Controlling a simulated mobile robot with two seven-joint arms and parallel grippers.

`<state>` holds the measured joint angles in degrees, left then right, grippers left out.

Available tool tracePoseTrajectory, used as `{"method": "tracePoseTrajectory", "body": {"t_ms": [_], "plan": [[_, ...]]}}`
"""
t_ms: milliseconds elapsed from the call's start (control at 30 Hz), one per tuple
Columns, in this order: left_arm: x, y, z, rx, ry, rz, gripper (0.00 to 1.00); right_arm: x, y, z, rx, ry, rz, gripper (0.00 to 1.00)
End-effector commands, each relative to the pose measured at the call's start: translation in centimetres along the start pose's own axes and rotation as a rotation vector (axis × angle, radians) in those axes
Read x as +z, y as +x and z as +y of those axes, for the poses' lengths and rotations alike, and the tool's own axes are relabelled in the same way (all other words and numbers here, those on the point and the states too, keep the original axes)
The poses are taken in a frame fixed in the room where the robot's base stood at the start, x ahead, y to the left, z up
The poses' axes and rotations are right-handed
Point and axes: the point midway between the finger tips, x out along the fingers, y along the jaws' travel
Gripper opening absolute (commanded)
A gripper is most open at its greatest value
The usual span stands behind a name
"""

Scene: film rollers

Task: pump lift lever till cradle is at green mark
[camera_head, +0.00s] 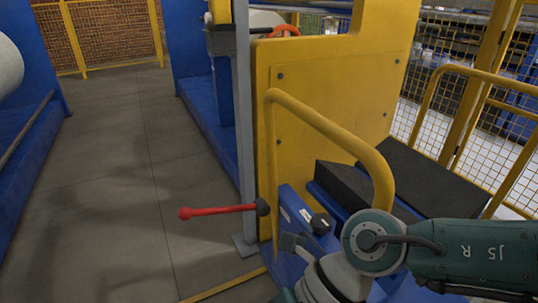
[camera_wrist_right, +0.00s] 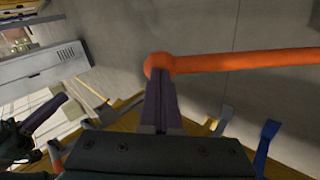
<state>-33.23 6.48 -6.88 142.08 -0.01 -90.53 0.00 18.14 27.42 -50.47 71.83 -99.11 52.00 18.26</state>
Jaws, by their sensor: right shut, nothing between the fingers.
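The red lift lever (camera_head: 222,210) sticks out to the left, nearly level, from a dark pivot by the foot of a grey post (camera_head: 243,120). A round red knob is on its free end. In the right wrist view the lever (camera_wrist_right: 250,61) shows as an orange-red bar with its round end at the tips of my right gripper (camera_wrist_right: 163,88). The right fingers are shut and empty; I cannot tell whether they touch the lever. In the head view my right wrist is at the bottom, right of the lever. I cannot make out the cradle or green mark for certain.
A yellow panel (camera_head: 325,90) and a bent yellow rail (camera_head: 330,128) stand right of the post. A blue base with black blocks (camera_head: 345,183) is beside my right arm. The grey floor (camera_head: 110,200) on the left is clear.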

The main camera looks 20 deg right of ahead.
Motion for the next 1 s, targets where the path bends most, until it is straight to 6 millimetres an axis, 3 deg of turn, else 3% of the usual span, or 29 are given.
{"method": "tracePoseTrajectory", "body": {"t_ms": [300,800,1000], "plan": [[1.1,3.3,0.1,-0.001,0.002,-0.001,0.00,0.1,5.3,-0.9,-0.005,-0.001,0.001,0.00],[1.2,3.7,-0.2,-0.008,0.010,-0.002,0.00,0.0,6.2,-0.8,-0.004,0.000,0.001,0.00],[1.9,5.6,-0.1,-0.008,0.010,-0.001,0.00,0.2,8.6,-1.7,-0.005,0.000,0.003,0.00]]}}
